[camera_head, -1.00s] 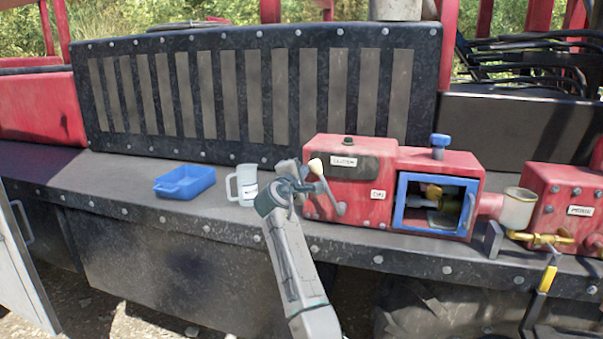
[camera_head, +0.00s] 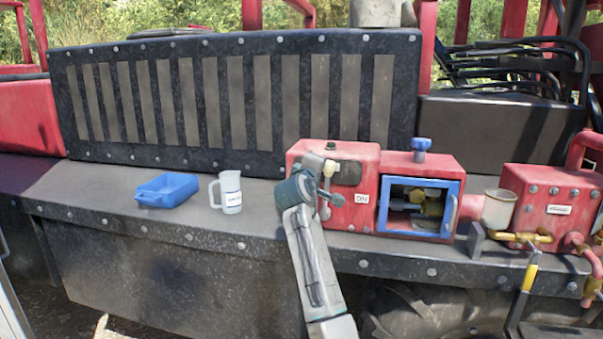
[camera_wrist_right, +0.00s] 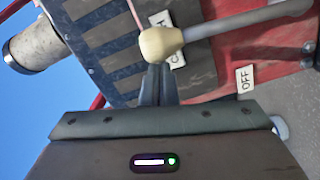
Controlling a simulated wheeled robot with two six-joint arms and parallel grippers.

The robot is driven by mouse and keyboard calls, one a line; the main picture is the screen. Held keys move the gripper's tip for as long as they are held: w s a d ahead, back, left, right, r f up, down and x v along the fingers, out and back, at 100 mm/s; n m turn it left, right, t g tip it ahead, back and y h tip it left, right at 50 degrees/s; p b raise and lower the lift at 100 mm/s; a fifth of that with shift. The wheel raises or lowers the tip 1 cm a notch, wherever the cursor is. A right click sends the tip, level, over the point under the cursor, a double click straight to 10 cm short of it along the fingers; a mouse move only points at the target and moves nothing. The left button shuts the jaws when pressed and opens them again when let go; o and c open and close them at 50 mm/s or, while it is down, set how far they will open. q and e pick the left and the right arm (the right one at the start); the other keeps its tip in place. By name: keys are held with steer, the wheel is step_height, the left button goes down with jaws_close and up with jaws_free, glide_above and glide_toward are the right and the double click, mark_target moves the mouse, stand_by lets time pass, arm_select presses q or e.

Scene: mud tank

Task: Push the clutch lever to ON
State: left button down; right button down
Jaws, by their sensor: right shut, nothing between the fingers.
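The clutch lever, a grey rod with a cream knob (camera_head: 330,168), stands nearly upright on the front of the red clutch box (camera_head: 309,153). A small white label (camera_head: 361,198) sits right of the lever, too small to read surely. In the right wrist view the knob (camera_wrist_right: 160,45) lies just beyond my fingertips, with its rod running right. An "OFF" label (camera_wrist_right: 245,79) shows below the rod; another label is partly hidden behind the knob. My right gripper (camera_wrist_right: 158,70) is shut and empty, against or very close to the knob. My left gripper is not in view.
A blue-framed window box (camera_head: 458,168) with brass parts adjoins on the right, then a grey cup (camera_head: 498,208) and a red pump box (camera_head: 556,201). A white jug (camera_head: 231,192) and blue tray (camera_head: 168,190) stand left on the ledge (camera_head: 100,190).

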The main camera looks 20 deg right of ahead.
steer(key=s+d+f+m+b, duration=0.1)
steer(key=s+d+m+b, duration=0.1)
steer(key=s+d+m, duration=0.1)
steer(key=d+m, duration=0.1)
steer(key=d, duration=0.1)
steer(key=shift+s+d+m, duration=0.4)
stand_by(0.3)
